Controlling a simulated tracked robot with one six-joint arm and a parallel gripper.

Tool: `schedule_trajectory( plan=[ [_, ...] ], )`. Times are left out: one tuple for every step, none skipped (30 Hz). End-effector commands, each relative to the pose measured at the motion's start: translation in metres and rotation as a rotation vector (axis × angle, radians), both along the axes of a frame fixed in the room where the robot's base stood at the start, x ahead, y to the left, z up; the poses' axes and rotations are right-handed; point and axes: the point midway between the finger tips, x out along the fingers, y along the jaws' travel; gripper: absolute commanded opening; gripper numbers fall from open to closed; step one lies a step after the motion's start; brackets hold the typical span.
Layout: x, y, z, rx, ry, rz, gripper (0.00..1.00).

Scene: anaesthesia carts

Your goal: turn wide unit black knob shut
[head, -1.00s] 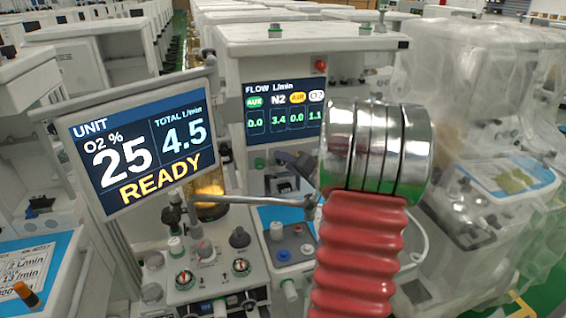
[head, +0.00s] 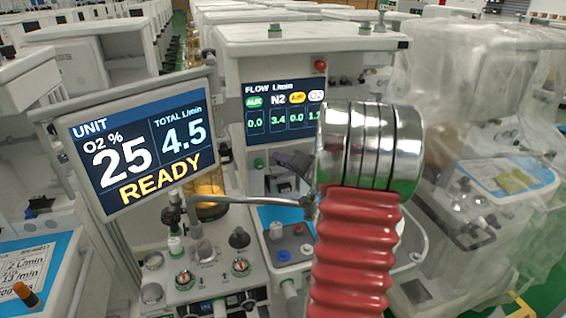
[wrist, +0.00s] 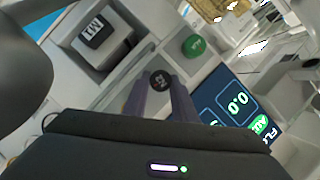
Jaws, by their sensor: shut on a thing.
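The black knob (wrist: 160,80) has a round cap with a small pale marking and sits on the pale panel of the wide unit. In the wrist view my gripper (wrist: 160,88) is shut on it, with one dark finger on each side. The wide unit's flow display (head: 284,110) shows N2 at 3.4 and AUX at 0.0. In the head view my red and silver arm covers the right end of the display and much of the panel.
A green knob (wrist: 194,46) sits close beside the black knob. The tilted unit screen (head: 145,150) stands to the left and reads 25, 4.5 and READY. A plastic-covered cart (head: 490,170) stands to the right.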

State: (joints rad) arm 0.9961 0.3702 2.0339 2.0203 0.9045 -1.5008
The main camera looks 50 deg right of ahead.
Motion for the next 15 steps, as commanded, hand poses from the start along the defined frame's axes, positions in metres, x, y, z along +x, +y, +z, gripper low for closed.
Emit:
schedule_trajectory(
  plan=[
    [-0.0002,-0.0001,-0.0004,0.0,0.001,-0.001,0.05],
    [-0.0002,-0.0001,-0.0004,0.0,0.001,-0.001,0.03],
    [-0.0002,-0.0002,-0.0004,0.0,0.001,-0.001,0.02],
    [-0.0002,-0.0001,-0.0005,0.001,0.001,-0.001,0.02],
    [-0.0003,-0.0002,-0.0006,0.004,-0.001,-0.001,0.02],
    [-0.0003,-0.0003,-0.001,0.01,-0.004,-0.001,0.02],
    [-0.0004,-0.0004,-0.0012,0.019,-0.009,-0.001,0.02],
    [-0.0004,-0.0004,-0.0014,0.03,-0.016,-0.001,0.02],
    [-0.0005,-0.0007,-0.0017,0.048,-0.025,-0.001,0.02],
    [-0.0007,-0.001,-0.002,0.061,-0.033,-0.002,0.02],
    [-0.0008,-0.001,-0.0019,0.077,-0.041,-0.002,0.02],
    [-0.0008,-0.0011,-0.0019,0.093,-0.05,-0.002,0.02],
    [-0.0009,-0.0012,-0.002,0.104,-0.057,-0.002,0.02],
    [-0.0009,-0.0012,-0.0021,0.114,-0.061,-0.002,0.02],
    [-0.0009,-0.0012,-0.002,0.12,-0.065,-0.001,0.02]
  ],
)
